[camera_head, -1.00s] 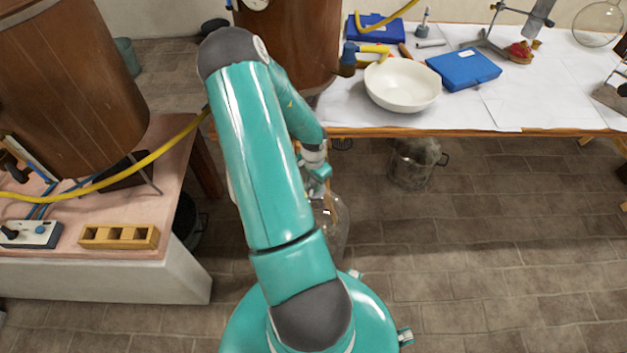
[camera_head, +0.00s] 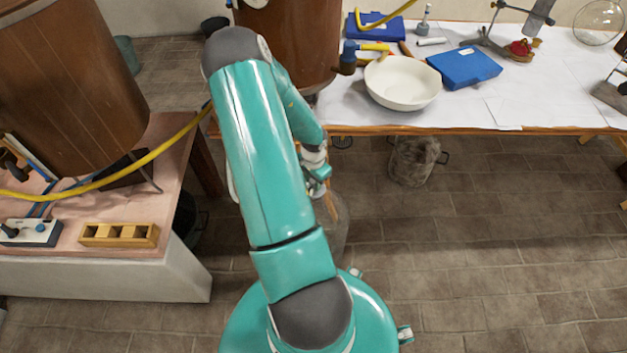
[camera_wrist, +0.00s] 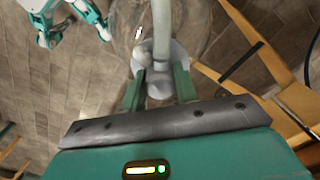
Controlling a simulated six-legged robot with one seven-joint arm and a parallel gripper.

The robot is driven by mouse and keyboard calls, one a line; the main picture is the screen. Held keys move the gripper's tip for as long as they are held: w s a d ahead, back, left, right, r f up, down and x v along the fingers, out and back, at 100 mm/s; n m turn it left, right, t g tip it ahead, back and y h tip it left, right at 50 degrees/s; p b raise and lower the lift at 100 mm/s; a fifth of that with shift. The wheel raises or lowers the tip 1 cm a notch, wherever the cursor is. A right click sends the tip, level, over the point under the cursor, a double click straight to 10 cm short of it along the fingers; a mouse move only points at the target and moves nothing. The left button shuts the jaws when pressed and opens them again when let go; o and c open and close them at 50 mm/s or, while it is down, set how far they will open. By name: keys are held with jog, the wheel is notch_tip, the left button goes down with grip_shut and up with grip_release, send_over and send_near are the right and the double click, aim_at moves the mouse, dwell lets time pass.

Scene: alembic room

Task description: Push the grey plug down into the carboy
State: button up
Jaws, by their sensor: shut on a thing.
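The grey plug (camera_wrist: 160,88) is between the two teal fingers of my gripper (camera_wrist: 158,74) in the wrist view. My gripper is shut on it. A pale tube runs from the plug toward the top of that view. The clear glass carboy (camera_wrist: 205,28) shows as a round, see-through shape beyond the plug. In the head view the carboy (camera_head: 338,235) stands on the floor, partly behind my arm, with my gripper (camera_head: 320,185) at its top. The plug is hidden there. I cannot tell how deep the plug sits in the neck.
A papered table (camera_head: 470,115) with a white bowl (camera_head: 402,84) and blue boxes stands behind. A pink-topped bench (camera_head: 100,210) with a yellow hose (camera_head: 120,172) is at left. A metal pot (camera_head: 412,162) stands under the table's edge. The tiled floor at right is clear.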

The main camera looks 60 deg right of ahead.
jog(key=shift+f, duration=0.85)
dwell(2.1)
jog(key=o, duration=1.1)
jog(key=shift+c, duration=0.2)
jog(key=shift+r, duration=0.1)
jog(key=shift+r, duration=3.45)
